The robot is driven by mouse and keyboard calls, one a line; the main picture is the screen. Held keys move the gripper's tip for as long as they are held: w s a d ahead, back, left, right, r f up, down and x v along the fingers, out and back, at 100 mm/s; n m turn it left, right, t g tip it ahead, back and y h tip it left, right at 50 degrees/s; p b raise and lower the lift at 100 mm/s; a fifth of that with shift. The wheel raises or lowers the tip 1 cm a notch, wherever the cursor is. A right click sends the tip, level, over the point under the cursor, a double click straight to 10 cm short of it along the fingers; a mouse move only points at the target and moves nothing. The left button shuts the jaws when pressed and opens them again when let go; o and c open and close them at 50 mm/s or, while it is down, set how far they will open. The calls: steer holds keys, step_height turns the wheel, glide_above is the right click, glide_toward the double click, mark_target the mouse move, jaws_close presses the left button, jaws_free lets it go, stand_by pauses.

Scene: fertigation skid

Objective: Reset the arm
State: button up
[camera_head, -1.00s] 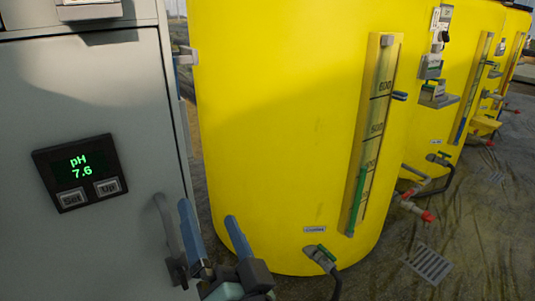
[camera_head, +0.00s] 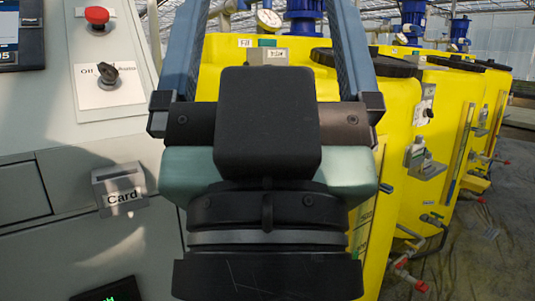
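My gripper (camera_head: 268,15) fills the middle of the head view, raised upright in front of the camera. Its two blue fingers stand wide apart and point up, with their tips at or past the top edge. Nothing is held between them. The black and teal gripper body and wrist hide much of the nearest yellow tank (camera_head: 215,62) and the right edge of the grey control cabinet (camera_head: 90,150).
The cabinet on the left carries a red push button (camera_head: 97,16), a black rotary switch (camera_head: 107,73) and a card slot (camera_head: 119,190). More yellow tanks (camera_head: 405,190) with gauges, valves and blue pumps (camera_head: 413,12) recede right. Floor (camera_head: 465,250) shows lower right.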

step_height(320, 180, up, 26)
steer(key=p, duration=2.3)
steer(key=shift+f, duration=0.25)
